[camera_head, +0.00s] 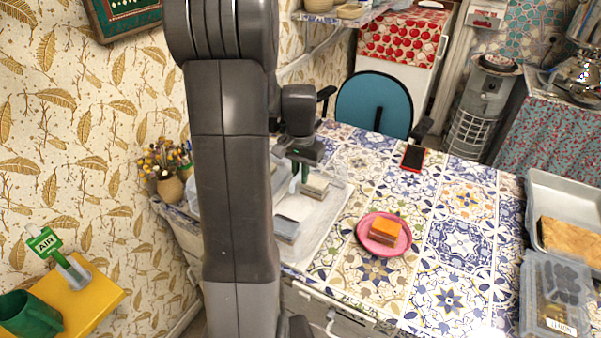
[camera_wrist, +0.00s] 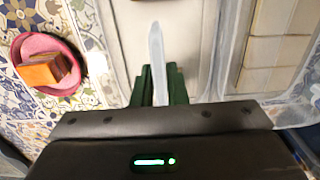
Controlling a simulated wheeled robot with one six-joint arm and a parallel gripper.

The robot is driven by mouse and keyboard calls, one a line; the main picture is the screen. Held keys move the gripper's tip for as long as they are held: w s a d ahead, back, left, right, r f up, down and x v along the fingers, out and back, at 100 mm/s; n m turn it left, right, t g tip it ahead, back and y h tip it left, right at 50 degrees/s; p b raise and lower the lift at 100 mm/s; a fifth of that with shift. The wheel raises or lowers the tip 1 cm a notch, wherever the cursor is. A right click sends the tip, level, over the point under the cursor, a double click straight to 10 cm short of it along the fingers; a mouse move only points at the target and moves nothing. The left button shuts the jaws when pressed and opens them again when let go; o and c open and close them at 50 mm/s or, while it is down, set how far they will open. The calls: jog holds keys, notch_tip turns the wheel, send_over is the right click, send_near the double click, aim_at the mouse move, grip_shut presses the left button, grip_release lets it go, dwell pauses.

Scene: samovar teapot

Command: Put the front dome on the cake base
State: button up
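A round pink plate (camera_head: 361,237), apparently the cake base, lies on the patterned tiled table with an orange-topped cake piece (camera_head: 386,230) on it. In the wrist view the plate (camera_wrist: 28,48) and cake piece (camera_wrist: 42,72) are at the left. My gripper (camera_head: 299,180) is over the white tray, left of and apart from the plate. In the wrist view its green fingers (camera_wrist: 160,82) close around a pale translucent upright strip (camera_wrist: 156,45). Whether this strip is part of a dome, I cannot tell. No dome shape is clearly visible.
The white tray (camera_head: 318,238) holds a grey block (camera_head: 286,229) and a beige block (camera_head: 315,187). A black-and-red phone-like object (camera_head: 413,158) lies farther back. A grey pan (camera_head: 568,190) and a clear container (camera_head: 552,290) stand at the right. The table around the plate is free.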

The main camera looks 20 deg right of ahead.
jog(key=o, duration=0.4)
jog(key=shift+r, duration=0.1)
notch_tip(320, 180, up, 14)
jog(key=shift+f, duration=0.15)
jog(key=shift+f, duration=0.1)
dwell(0.3)
notch_tip(320, 180, down, 14)
jog(key=shift+r, duration=0.45)
dwell(0.4)
